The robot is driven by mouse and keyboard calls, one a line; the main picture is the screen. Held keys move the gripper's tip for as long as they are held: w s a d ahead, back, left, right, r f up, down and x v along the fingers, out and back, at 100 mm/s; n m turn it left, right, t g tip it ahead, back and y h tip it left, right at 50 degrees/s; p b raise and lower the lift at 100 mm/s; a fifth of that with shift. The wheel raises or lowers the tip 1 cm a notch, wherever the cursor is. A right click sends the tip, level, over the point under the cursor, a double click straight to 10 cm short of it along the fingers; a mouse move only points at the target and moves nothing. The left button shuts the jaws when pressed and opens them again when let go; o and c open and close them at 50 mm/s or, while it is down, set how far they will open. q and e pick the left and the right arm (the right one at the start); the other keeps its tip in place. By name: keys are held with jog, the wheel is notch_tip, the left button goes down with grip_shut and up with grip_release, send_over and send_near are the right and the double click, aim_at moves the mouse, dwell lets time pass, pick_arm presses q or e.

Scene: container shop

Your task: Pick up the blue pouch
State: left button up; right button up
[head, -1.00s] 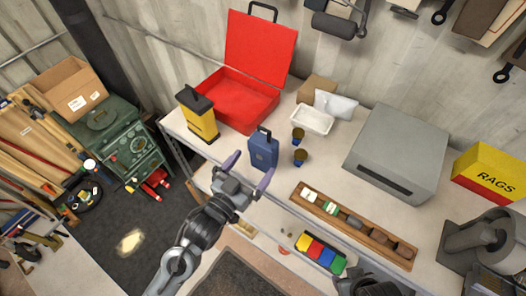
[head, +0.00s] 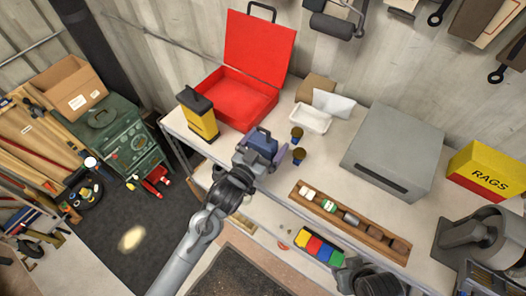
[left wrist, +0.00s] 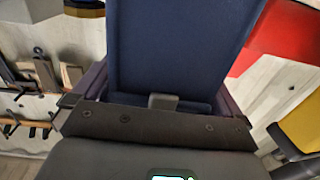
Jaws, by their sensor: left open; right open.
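The blue pouch (head: 263,141) stands upright on the workbench (head: 235,118), with a dark handle on top. My left gripper (head: 262,151) is open at the pouch's near side, with its fingers on either side of it. In the left wrist view the blue pouch (left wrist: 180,45) fills the space in front of the palm, between the spread fingers; whether they touch it is unclear. My right gripper (head: 348,272) is partly in view at the bottom edge, well away from the pouch; its fingertips are hard to make out.
A yellow container (head: 201,122) stands left of the pouch and an open red case (head: 240,104) behind it. A wooden tray (head: 380,237) with small items lies further right. A grey box (head: 395,145) stands beyond.

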aim_at(267, 135)
pick_arm(q)
jog(key=shift+c, duration=0.5)
jog(key=c, duration=0.7)
jog(key=shift+r, duration=0.15)
jog(key=shift+r, duration=0.55)
notch_tip(267, 135, up, 3)
jog(key=shift+f+b, duration=0.2)
jog(key=shift+b, duration=0.45)
jog(key=s+d+r+b, duration=0.1)
jog(key=d+r, duration=0.1)
jog(key=d, duration=0.1)
jog(key=s+d+r+b, duration=0.1)
jog(key=s+d+r, duration=0.1)
jog(key=d, duration=0.2)
jog(key=s+d+r, duration=0.2)
jog(key=d+r, duration=0.1)
jog(key=shift+d+b, duration=0.3)
jog(key=shift+b, duration=0.1)
